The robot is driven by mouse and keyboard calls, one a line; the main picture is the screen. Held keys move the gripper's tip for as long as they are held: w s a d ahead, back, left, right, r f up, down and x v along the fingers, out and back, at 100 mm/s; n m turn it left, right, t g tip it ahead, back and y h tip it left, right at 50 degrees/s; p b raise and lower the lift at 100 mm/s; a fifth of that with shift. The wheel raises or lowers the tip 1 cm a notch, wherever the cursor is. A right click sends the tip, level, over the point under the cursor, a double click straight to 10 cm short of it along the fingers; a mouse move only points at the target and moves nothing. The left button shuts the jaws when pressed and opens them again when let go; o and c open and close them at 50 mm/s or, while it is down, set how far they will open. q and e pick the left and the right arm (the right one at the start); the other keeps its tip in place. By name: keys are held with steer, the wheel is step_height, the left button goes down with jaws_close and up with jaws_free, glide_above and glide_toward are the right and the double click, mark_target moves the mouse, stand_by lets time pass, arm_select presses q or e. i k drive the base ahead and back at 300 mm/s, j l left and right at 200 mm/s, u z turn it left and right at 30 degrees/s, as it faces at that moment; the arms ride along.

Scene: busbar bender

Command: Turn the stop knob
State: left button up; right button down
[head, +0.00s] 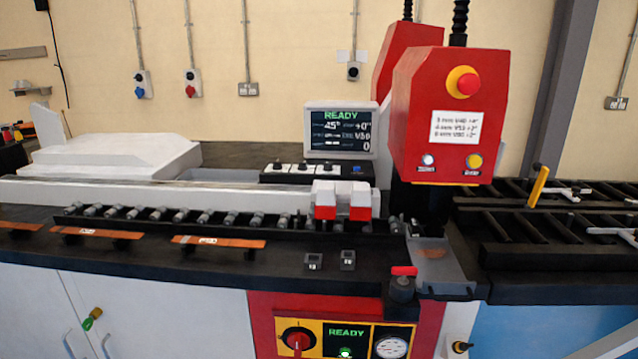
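No label reading "stop" is legible, so I cannot tell which knob is the stop knob. A black round knob with a red bar handle (402,281) stands at the front edge of the bench, below the red bending head (447,110). A red rotary knob (298,340) sits on a yellow plate in the red front panel (262,305). A small black and yellow knob (460,346) projects at the lower right of that panel. A red mushroom button (465,83) is on the bending head. Neither of my grippers is in view.
The monitor (340,130) reads READY. Copper bars (218,242) lie along the black bench front. A roller row (160,214) and red-white blocks (340,203) stand behind them. A black rack with a yellow handle (539,186) is at right. A gauge (391,347) sits on the panel.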

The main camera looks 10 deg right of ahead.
mark_target(302, 165)
steer(key=i+j+z, duration=0.25)
steer(key=j, duration=0.35)
steer(key=i+j+z, duration=0.3)
steer(key=j, duration=0.35)
steer(key=i, duration=0.1)
